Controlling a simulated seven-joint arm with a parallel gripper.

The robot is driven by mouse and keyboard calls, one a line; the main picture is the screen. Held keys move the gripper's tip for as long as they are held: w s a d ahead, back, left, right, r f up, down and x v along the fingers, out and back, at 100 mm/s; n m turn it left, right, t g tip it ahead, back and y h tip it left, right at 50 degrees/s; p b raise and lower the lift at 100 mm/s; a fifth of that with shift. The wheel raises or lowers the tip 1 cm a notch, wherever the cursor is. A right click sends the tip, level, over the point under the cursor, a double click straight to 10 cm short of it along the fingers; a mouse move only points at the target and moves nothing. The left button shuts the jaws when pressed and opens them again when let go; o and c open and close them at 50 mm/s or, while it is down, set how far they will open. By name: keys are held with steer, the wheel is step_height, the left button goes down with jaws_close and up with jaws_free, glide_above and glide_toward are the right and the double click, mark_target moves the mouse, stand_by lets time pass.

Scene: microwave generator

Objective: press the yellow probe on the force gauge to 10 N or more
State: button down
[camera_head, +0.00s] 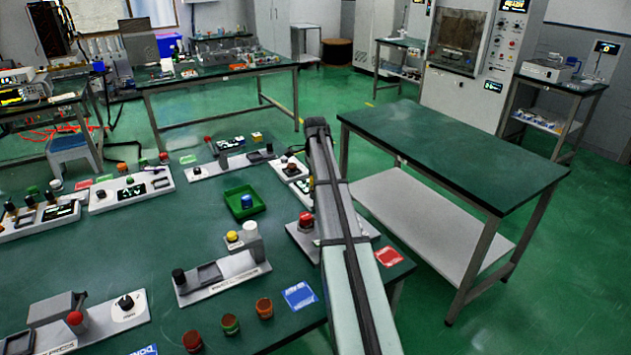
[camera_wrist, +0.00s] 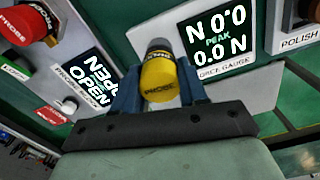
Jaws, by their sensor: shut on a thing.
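The yellow probe (camera_wrist: 159,76), a short cylinder with a grey end and the word PROBE on it, is in the wrist view. My gripper (camera_wrist: 158,92) is shut on it, with one blue finger on each side. The force gauge display (camera_wrist: 217,36) is just right of the probe and reads 0.0 N, peak 0.0 N. The plate label under it reads as force gauge. I cannot tell whether the probe's grey end touches anything. In the head view my arm covers the spot, and the gripper and probe do not show.
In the wrist view a red probe (camera_wrist: 22,24) and a screen reading OPEN (camera_wrist: 88,78) stand to the left, and a plate marked POLISH (camera_wrist: 296,40) to the right. In the head view, a green tray (camera_head: 245,211) and several device panels crowd the table. A bare-topped table (camera_head: 450,150) stands right.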

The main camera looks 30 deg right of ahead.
steer(key=shift+f, duration=0.85)
stand_by(2.6)
steer(key=shift+r, duration=3.55)
